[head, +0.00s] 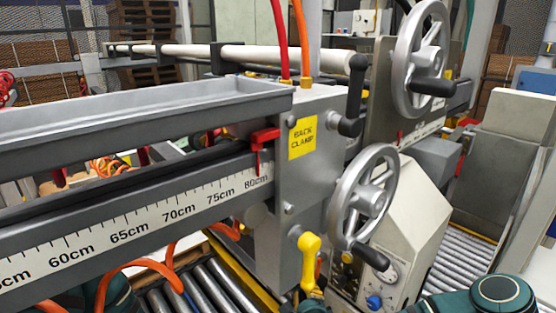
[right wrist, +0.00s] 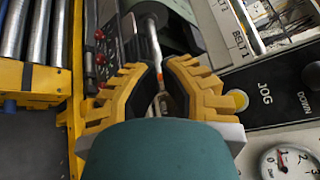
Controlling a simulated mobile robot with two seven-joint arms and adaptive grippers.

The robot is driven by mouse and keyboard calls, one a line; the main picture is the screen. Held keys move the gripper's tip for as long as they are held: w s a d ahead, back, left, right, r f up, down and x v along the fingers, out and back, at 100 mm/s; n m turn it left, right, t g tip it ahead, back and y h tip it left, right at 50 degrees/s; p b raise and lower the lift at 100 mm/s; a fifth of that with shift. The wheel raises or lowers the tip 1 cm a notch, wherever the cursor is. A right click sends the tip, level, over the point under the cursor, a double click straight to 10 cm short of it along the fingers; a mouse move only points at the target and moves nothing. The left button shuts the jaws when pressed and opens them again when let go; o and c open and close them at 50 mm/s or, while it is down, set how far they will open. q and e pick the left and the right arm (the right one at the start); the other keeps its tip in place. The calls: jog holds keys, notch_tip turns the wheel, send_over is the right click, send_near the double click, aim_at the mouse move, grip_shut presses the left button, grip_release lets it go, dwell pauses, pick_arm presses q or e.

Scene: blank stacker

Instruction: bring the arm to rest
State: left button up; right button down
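My right gripper (right wrist: 161,66) shows in the right wrist view with two yellow ribbed fingers. Their tips are a short gap apart, and I see no object held between them. A thin metal rod (right wrist: 154,42) shows beyond the gap; whether the fingers touch it cannot be told. Dark teal arm parts also show at the bottom left edge. My left gripper is not in view.
A JOG panel (right wrist: 270,100), gauge (right wrist: 290,162) and rollers (right wrist: 28,35) surround the right gripper closely.

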jog(key=s+a+f+n+g+y, duration=0.45)
jog(key=s+a+f+n, duration=0.2)
jog(key=n, duration=0.25)
jog(key=s+d+f+n+g+h, duration=0.1)
jog(key=s+d+f+n+g, duration=0.2)
jog(key=s+n+g, duration=0.2)
jog(key=s+d+f+n+g+h, duration=0.1)
jog(key=s+d+f+n+g, duration=0.2)
jog(key=s+n, duration=0.3)
jog(key=s+g, duration=0.1)
jog(key=s, duration=0.3)
jog(key=shift+s+d+f+n+g, duration=0.2)
jog(key=shift+f+n+g, duration=0.15)
jog(key=shift+f+n, duration=0.05)
